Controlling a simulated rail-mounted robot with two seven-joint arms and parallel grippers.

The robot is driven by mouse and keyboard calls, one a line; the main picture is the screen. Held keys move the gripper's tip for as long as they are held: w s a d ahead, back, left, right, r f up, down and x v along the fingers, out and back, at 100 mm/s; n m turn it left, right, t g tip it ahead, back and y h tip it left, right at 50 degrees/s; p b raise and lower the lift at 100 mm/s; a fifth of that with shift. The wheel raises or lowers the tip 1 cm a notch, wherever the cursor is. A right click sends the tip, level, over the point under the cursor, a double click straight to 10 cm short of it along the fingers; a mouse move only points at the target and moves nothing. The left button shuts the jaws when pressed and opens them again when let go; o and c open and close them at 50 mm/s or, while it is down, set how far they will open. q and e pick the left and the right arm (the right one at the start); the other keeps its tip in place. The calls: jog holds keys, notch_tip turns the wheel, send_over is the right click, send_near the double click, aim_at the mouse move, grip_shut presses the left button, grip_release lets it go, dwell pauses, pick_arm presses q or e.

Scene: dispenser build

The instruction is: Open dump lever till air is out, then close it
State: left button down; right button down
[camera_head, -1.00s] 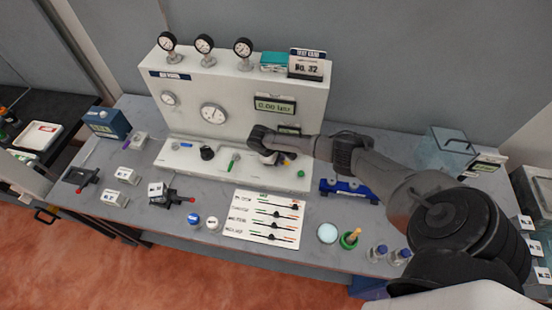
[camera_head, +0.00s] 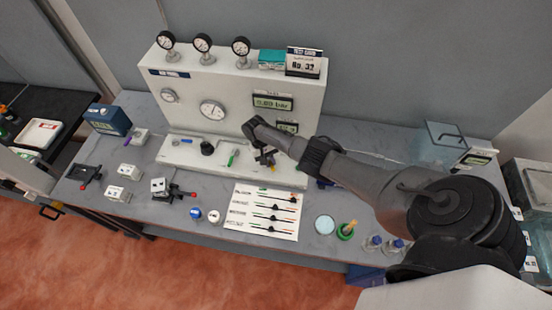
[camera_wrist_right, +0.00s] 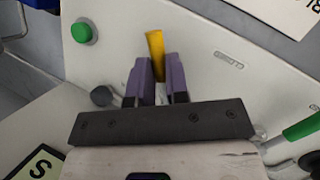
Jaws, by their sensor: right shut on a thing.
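The dump lever (camera_wrist_right: 155,44) is a yellow handle in the right wrist view. It stands between the purple fingers of my right gripper (camera_wrist_right: 156,72), which is shut on it. A label that seems to read "CLOSED" (camera_wrist_right: 230,60) is on the white panel to its right. In the head view my right gripper (camera_head: 265,159) is low over the right part of the panel's ledge and mostly hides the lever there. The upper digital display (camera_head: 273,102) is lit; its reading in bar looks close to zero. My left gripper is not in view.
A green button (camera_wrist_right: 83,31) is left of the lever and a green-handled lever (camera_wrist_right: 302,128) is to the right in the wrist view. A printed card (camera_head: 262,212) lies in front.

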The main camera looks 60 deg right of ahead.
jog(key=m, duration=0.1)
jog(key=w+a+m+y, duration=0.1)
jog(key=m, duration=0.1)
jog(key=shift+w, duration=0.1)
jog(key=shift+w+a+m+t+y, duration=0.1)
jog(key=shift+w+m+t+y, duration=0.2)
jog(key=shift+m, duration=0.45)
jog(key=shift+w+a+m+t+y, duration=0.1)
jog(key=shift+w+m+t+y, duration=0.15)
jog(key=shift+m, duration=0.5)
jog(key=c, duration=1.1)
grip_release()
